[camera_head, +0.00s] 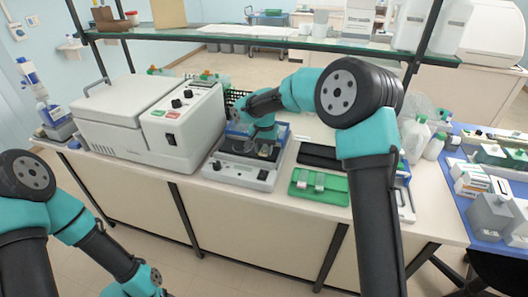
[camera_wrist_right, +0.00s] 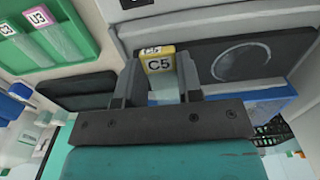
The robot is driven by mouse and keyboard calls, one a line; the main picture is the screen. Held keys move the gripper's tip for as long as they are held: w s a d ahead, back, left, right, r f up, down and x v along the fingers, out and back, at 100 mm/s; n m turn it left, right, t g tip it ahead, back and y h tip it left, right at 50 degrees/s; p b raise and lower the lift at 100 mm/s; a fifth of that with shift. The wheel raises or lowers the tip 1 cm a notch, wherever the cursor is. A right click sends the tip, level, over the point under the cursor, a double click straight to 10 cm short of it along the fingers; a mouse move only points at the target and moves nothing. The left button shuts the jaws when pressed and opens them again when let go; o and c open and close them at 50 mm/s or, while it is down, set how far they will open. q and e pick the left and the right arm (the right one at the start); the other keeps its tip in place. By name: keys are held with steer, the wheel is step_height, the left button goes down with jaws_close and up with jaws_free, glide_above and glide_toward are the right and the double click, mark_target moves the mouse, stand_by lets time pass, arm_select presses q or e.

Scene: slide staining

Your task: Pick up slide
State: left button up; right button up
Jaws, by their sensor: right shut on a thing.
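In the right wrist view, a slide with a yellow end marked C5 (camera_wrist_right: 159,62) stands between the two dark fingers of my right gripper (camera_wrist_right: 160,82). The fingers are shut on it. In the head view my right gripper (camera_head: 256,150) is low over the white bench device (camera_head: 238,173), and the slide cannot be made out there. The wrist view shows the device's dark top with a ring (camera_wrist_right: 240,60) just beyond the slide. My left arm hangs at the lower left of the head view, and its gripper is out of the frame.
A green slide tray (camera_head: 320,188) lies to the right of the device; slides marked C3 and U3 (camera_wrist_right: 38,17) show in it in the wrist view. A white boxy machine (camera_head: 150,118) stands left of the device. A glass shelf (camera_head: 270,42) spans above the bench.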

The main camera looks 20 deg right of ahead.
steer(key=s+a+r, duration=0.1)
steer(key=s+a, duration=0.3)
steer(key=s, duration=1)
steer(key=shift+s+a+r, duration=0.15)
steer(key=shift+s+r, duration=0.05)
steer(key=shift+s, duration=0.2)
